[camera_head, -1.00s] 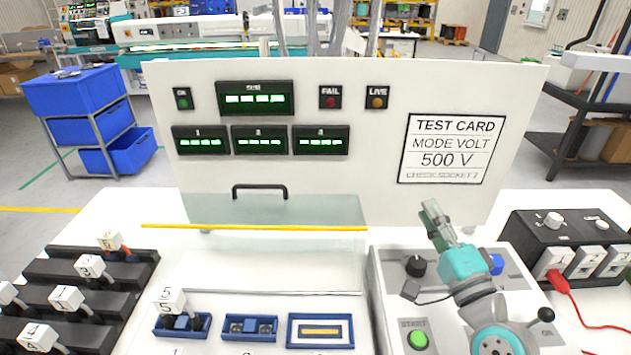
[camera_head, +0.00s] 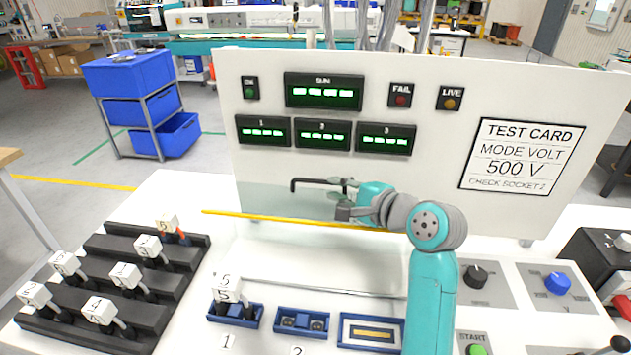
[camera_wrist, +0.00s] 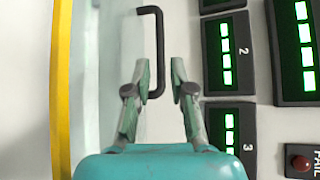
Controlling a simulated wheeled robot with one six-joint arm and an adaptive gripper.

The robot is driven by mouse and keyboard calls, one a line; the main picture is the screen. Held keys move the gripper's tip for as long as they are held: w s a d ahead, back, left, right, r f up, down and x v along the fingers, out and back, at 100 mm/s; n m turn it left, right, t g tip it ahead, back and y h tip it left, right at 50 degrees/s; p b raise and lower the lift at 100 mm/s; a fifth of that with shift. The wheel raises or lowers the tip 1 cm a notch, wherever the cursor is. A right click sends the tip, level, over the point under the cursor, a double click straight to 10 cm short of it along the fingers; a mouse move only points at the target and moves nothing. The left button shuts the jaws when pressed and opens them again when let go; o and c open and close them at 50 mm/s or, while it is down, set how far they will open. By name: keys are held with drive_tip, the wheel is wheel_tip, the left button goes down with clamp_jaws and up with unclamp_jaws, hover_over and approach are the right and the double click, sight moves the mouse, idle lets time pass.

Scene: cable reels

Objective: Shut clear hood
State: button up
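The clear hood (camera_head: 262,200) stands raised in front of the white panel, with a yellow strip (camera_head: 290,219) along its front edge. Its black handle (camera_head: 305,181) shows at the top, and also in the wrist view (camera_wrist: 158,45). My gripper (camera_head: 345,187) is at the right end of the handle. In the wrist view my gripper (camera_wrist: 158,75) is open, with one finger on each side of the handle's near end. I cannot tell whether either finger touches it. My arm hides the hood's right end.
A black rack with several numbered plugs (camera_head: 125,276) stands at left. Knobs and a green start button (camera_head: 477,350) are at right. The white panel (camera_head: 440,185) stands close behind.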

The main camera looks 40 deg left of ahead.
sight(321, 183)
drive_tip(key=x, duration=0.7)
clamp_jaws()
